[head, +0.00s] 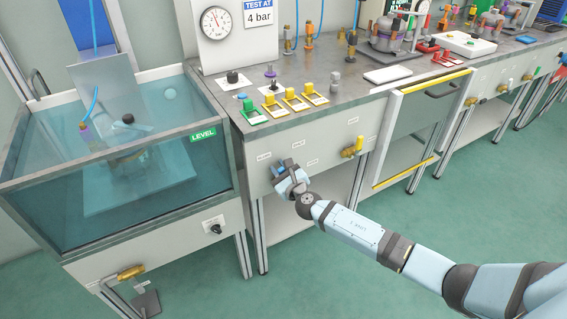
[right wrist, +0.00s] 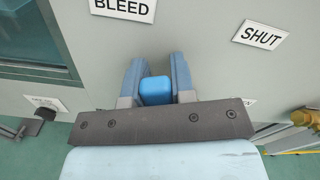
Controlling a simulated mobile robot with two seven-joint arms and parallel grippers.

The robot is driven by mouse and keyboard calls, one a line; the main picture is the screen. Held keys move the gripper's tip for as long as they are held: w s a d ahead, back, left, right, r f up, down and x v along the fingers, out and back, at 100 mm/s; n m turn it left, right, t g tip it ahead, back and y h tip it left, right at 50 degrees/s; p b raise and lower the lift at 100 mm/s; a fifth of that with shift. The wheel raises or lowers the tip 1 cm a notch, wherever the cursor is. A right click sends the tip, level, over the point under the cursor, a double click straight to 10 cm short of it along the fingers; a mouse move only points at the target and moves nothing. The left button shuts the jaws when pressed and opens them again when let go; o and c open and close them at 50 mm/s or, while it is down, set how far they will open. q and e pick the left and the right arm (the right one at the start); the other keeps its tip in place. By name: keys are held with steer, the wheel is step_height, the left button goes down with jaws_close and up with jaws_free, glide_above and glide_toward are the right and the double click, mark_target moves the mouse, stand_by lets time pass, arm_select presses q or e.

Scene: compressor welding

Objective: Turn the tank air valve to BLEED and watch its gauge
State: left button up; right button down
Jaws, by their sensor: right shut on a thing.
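My right gripper (head: 281,170) is at the front panel of the bench beside the tank. In the right wrist view its two fingers (right wrist: 156,84) are shut on the blue valve handle (right wrist: 156,91). The BLEED label (right wrist: 122,7) is above the handle and the SHUT label (right wrist: 262,35) is to its upper right. A third label (right wrist: 249,102) is mostly hidden. My left gripper is out of view.
A water tank (head: 192,141) marked LEVEL stands left, with a round knob (head: 213,228) below it. A yellow valve (head: 353,147) is right of my gripper on the same panel. Green and yellow holders (head: 272,106) stand on the bench top. The green floor in front is clear.

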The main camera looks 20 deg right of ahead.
arm_select(q)
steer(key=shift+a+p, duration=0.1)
steer(key=shift+p, duration=0.35)
arm_select(e)
steer(key=shift+a+f+n, duration=0.2)
steer(key=shift+a+n, duration=0.15)
steer(key=shift+n, duration=0.55)
steer(key=c, duration=1)
jaws_free()
steer(key=shift+a, duration=0.1)
steer(key=shift+o, duration=0.2)
arm_select(q)
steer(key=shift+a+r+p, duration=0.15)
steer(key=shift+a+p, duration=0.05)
steer(key=shift+p, duration=0.85)
arm_select(e)
steer(key=s+d, duration=0.1)
steer(key=s, duration=1.2)
steer(key=shift+s, duration=0.4)
